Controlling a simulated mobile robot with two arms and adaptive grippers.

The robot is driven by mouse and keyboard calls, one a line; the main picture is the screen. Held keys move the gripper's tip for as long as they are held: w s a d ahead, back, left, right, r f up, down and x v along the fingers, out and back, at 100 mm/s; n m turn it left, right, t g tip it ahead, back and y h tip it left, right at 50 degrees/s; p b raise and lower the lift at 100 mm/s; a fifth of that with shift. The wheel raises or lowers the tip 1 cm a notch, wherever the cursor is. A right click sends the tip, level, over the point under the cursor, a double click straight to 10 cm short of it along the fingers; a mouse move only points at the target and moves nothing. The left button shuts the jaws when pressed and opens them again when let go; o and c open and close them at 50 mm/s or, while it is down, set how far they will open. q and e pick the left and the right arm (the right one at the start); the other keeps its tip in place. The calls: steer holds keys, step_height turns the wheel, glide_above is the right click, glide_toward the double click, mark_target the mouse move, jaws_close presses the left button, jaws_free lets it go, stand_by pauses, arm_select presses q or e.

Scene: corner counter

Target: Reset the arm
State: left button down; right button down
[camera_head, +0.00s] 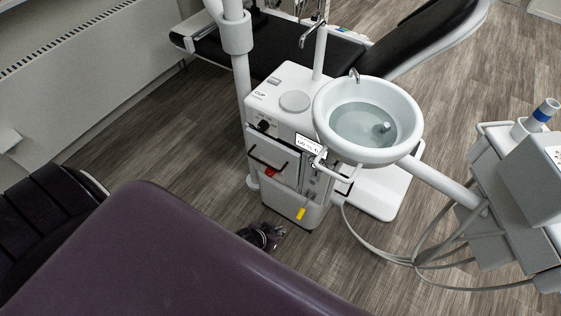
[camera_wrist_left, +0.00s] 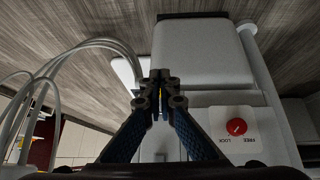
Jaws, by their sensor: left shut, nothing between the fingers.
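My left gripper (camera_head: 279,232) is low in the middle of the head view, just in front of the white dental unit's cabinet (camera_head: 290,200). Its arm is mostly hidden behind a dark purple surface. In the left wrist view the two fingers meet at their tips (camera_wrist_left: 160,76). The gripper is shut and holds nothing. Beyond the fingers the wrist view shows the white housing, with a red knob (camera_wrist_left: 237,127) marked FREE and LOCK to the right. Whether the fingertips touch the housing cannot be told. My right gripper is not in view.
A round white basin (camera_head: 365,118) stands on the unit, with a yellow tag (camera_head: 301,213) low on its front. Grey hoses (camera_head: 420,262) hang to the right, below an instrument stand (camera_head: 520,190). A black padded chair (camera_head: 430,35) is behind. Wooden floor (camera_head: 170,150) is clear at left.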

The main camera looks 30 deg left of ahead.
arm_select(q)
steer(key=s+f+g, duration=0.2)
steer(key=s+f, duration=0.3)
steer(key=s, duration=0.5)
steer(key=s+a+f+m+g, duration=0.1)
steer(key=s+f, duration=0.3)
steer(key=s, duration=0.7)
steer(key=s+a+f+g+y, duration=0.1)
steer(key=s+f+g, duration=0.2)
steer(key=s, duration=0.7)
step_height(320, 180, down, 3)
steer(key=shift+s+r+m, duration=0.15)
steer(key=shift+s+m, duration=0.15)
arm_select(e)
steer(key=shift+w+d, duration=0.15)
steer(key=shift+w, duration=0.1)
